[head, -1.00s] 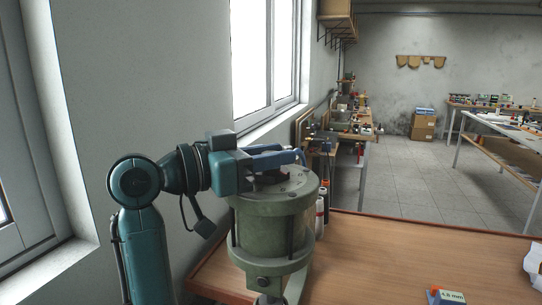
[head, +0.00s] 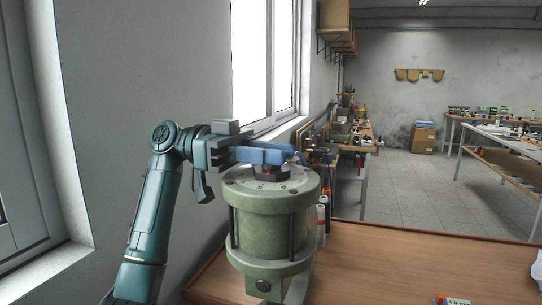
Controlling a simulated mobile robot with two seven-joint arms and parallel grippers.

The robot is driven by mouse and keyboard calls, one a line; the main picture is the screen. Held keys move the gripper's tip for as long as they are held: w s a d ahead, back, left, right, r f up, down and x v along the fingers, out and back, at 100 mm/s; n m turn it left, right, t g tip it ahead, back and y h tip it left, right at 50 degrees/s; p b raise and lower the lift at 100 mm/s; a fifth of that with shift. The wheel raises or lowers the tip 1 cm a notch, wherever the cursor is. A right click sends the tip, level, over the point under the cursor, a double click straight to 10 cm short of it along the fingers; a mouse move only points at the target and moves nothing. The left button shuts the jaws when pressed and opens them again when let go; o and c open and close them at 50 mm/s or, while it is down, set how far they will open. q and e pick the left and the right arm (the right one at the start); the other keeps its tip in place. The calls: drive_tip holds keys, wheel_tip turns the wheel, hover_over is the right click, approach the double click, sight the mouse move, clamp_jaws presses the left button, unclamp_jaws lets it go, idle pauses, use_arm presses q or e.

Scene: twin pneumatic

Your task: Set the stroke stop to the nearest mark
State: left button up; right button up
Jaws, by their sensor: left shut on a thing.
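The pneumatic cylinder unit (head: 272,222) is a green, round body with flanges, standing at the left end of the wooden bench. Its top plate (head: 300,182) carries small marks around the rim, too small to read. The stroke stop (head: 268,174), a dark knob in the middle of the top plate, is partly hidden by my gripper. My left gripper (head: 285,158), with blue fingers, reaches in from the left just over the top plate. It is shut on the stroke stop. My right gripper is not in view.
Slim bottles (head: 322,218) stand just behind the unit. A small labelled item (head: 455,301) lies at the front edge. The wall and window are close on the left.

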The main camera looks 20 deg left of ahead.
use_arm(q)
drive_tip(key=shift+m+g+y, duration=0.3)
drive_tip(key=shift+m+g, duration=0.6)
drive_tip(key=shift+g, duration=0.8)
drive_tip(key=o, duration=1)
drive_tip(key=shift+c, duration=0.2)
drive_tip(key=b+v, duration=0.2)
drive_tip(key=v, duration=1)
